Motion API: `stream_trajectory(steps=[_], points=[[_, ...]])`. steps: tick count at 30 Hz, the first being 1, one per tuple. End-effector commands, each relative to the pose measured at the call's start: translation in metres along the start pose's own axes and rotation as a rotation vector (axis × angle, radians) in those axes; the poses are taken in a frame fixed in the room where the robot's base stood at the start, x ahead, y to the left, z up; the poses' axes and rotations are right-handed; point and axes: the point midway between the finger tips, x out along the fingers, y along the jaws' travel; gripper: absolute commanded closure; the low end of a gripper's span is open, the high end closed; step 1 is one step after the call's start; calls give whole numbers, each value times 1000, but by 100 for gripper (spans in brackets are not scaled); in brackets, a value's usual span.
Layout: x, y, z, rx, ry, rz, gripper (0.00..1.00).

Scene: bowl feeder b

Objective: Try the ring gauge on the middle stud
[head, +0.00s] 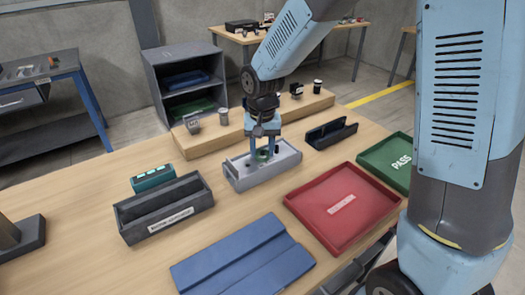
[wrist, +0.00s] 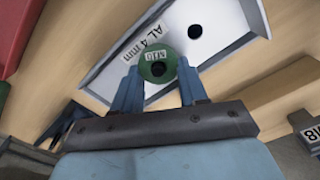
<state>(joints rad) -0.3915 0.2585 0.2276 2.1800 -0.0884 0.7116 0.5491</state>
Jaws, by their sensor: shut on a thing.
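A green ring gauge (wrist: 149,72) with a small white label shows between my fingertips in the wrist view. It also shows small and green in the head view (head: 264,154). My gripper (head: 264,150) is shut on it, pointing down over the middle of a pale grey fixture (head: 252,180). The fixture also shows in the wrist view (wrist: 232,14), with a label reading "AL 4 mm". One dark round spot (wrist: 195,32) shows on its face, apart from the ring. A dark round centre shows in the ring; I cannot tell whether a stud is inside it.
A black labelled trough (head: 170,222) and a teal box (head: 152,178) stand left. A blue grooved mat (head: 243,262) lies in front. A red tray (head: 310,216) and green PASS tray (head: 376,158) lie right. A black cradle (head: 331,134) and raised wooden ledge (head: 215,138) are behind.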

Motion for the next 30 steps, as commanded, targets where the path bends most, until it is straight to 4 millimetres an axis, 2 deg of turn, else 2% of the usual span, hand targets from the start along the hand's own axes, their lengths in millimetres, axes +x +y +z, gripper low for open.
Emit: stream_trajectory(steps=[30], points=[[-41, 0, 0, 0, 2, -1, 88]])
